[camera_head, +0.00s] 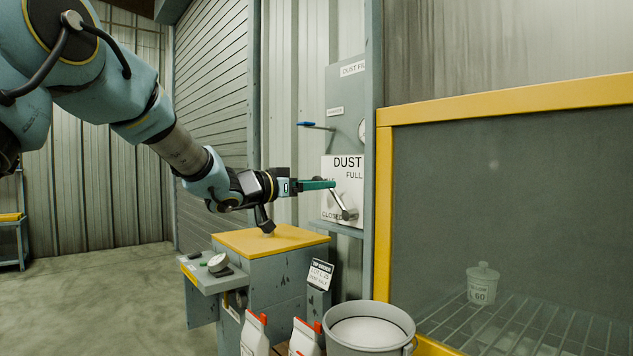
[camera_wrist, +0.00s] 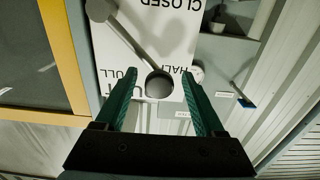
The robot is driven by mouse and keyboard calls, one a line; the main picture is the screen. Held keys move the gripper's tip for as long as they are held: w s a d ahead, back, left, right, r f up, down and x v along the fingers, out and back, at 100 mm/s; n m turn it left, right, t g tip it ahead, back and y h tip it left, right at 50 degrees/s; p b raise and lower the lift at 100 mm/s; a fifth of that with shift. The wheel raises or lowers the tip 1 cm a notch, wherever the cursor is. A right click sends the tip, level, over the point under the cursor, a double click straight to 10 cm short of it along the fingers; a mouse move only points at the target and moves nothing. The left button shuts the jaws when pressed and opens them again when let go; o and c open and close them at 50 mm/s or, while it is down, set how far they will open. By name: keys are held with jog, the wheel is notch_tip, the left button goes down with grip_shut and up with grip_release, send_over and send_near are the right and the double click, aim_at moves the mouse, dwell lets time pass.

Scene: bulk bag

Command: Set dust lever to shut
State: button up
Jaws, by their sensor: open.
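The dust lever (camera_head: 342,201) is a grey metal bar with rounded ends on a white panel (camera_head: 343,172) lettered DUST, FULL and CLOSED. In the head view its lower end lies near the word CLOSED. The panel appears upside down in the wrist view, where HALF also shows in part. There the lever (camera_wrist: 130,38) slants from upper left to a round end between my fingertips. My gripper (camera_head: 331,184) has green fingers and is open, its tips at the lever's upper end in the head view. The wrist view shows gaps beside that round end, between the fingers (camera_wrist: 160,72). I cannot tell whether they touch it.
A blue-handled lever (camera_head: 310,124) sits above the panel. A yellow-topped cabinet (camera_head: 262,240) stands below my arm. A grey bucket (camera_head: 369,330) and white, red-topped containers (camera_head: 254,335) stand in front. A yellow-framed enclosure (camera_head: 384,225) closes off the right side. Open floor lies left.

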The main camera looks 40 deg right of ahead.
jog(key=shift+d, duration=0.25)
grip_shut()
dwell(0.5)
jog(key=shift+w+f, duration=0.1)
jog(key=shift+f, duration=0.1)
dwell(0.6)
